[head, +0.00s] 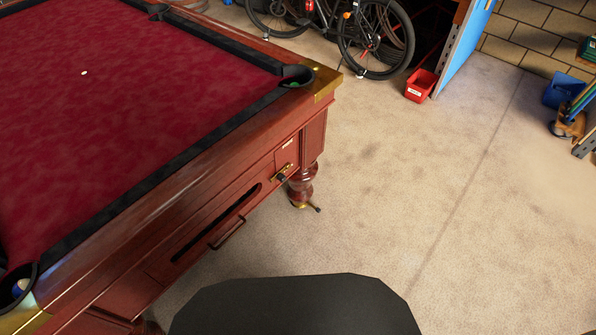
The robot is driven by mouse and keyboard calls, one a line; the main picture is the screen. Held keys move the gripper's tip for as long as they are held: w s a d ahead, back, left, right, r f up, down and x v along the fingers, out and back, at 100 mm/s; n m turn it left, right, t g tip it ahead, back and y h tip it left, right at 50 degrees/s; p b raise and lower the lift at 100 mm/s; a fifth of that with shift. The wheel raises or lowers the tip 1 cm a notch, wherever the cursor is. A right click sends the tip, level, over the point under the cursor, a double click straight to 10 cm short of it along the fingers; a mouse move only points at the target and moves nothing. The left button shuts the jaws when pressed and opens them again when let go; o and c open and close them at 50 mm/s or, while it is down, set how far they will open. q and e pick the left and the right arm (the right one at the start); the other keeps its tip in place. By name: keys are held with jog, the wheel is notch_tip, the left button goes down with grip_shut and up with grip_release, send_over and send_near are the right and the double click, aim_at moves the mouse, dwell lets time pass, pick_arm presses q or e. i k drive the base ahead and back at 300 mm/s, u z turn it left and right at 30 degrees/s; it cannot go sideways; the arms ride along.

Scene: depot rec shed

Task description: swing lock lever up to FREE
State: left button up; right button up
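A wooden pool table (250,135) with red cloth fills the left side. On its end panel is a small brass fitting with a black knob (281,176), below a small pale label (287,143) too small to read. At the foot of the turned corner leg (302,185) is a brass piece with a short dark-tipped lever (314,207) sticking out low, just above the floor. I cannot tell which of these is the lock lever, and no FREE marking is readable. Neither of my grippers is in view.
A dark bar handle (227,233) and a long slot are on the table's side. Bare floor (440,180) lies open to the right. A bicycle (375,40), a red bin (420,86), a blue door (465,45) and a blue bin (562,90) stand at the back.

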aim_at(281, 178)
jog(key=u, duration=0.05)
jog(key=i, duration=0.4)
jog(key=k, duration=0.5)
jog(key=u, duration=0.65)
jog(key=i, duration=0.8)
jog(key=z, duration=0.5)
